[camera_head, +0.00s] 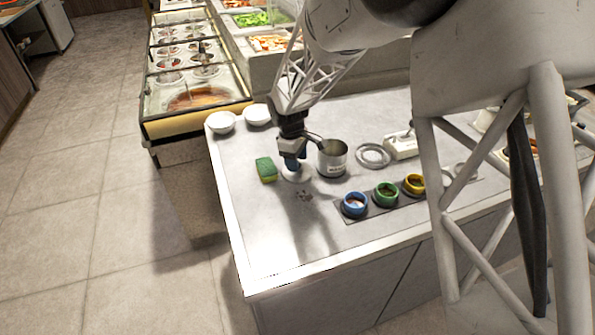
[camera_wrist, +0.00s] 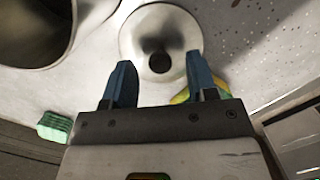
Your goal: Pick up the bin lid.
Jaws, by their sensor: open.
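The bin lid appears to be the pale round disc (camera_wrist: 160,38) with a dark round spot at its centre, lying on the counter in the wrist view. In the head view the disc (camera_head: 297,176) is partly hidden below my gripper (camera_head: 291,163). In the wrist view my gripper (camera_wrist: 161,74) is open, with one blue finger on either side of the disc's near part. Nothing shows held. I cannot tell whether the fingers touch it. The metal bin (camera_head: 333,164) stands upright just right of my gripper, a handle leaning over its rim.
A green and yellow sponge (camera_head: 266,169) lies close left of my gripper. A dark holder with blue (camera_head: 355,204), green (camera_head: 386,195) and yellow (camera_head: 413,184) cups is at the front right. The counter's front left is clear.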

